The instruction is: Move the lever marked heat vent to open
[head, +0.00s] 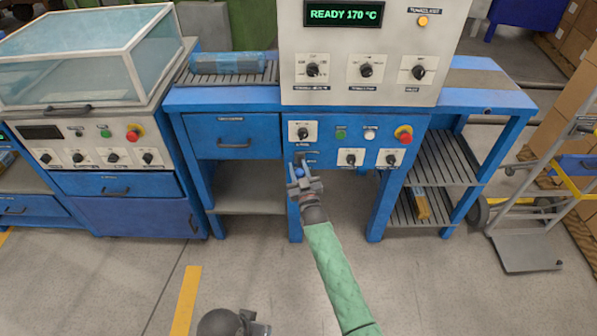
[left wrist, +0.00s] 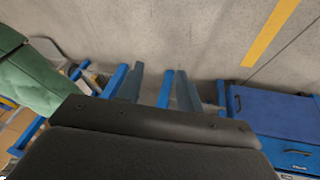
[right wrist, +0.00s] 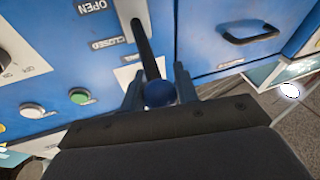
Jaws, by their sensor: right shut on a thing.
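A lever with a dark stem (right wrist: 146,48) and a blue ball knob (right wrist: 159,94) sticks out of the blue front panel in the right wrist view. I see no readable heat vent marking. My right gripper (right wrist: 157,82) is shut on the knob, a finger on each side. In the head view the right gripper (head: 301,175) holds the knob just below the panel's lower left. I cannot tell exactly where the lever stands in its travel. My left gripper (left wrist: 161,75) is open and empty above the floor.
Above are knobs, a red button (head: 404,134) and a display (head: 344,13) reading READY 170 °C. A drawer (head: 232,138) lies left of the lever. A glass-lidded machine (head: 88,70) stands at left, a hand truck (head: 527,250) at right. The floor in front is clear.

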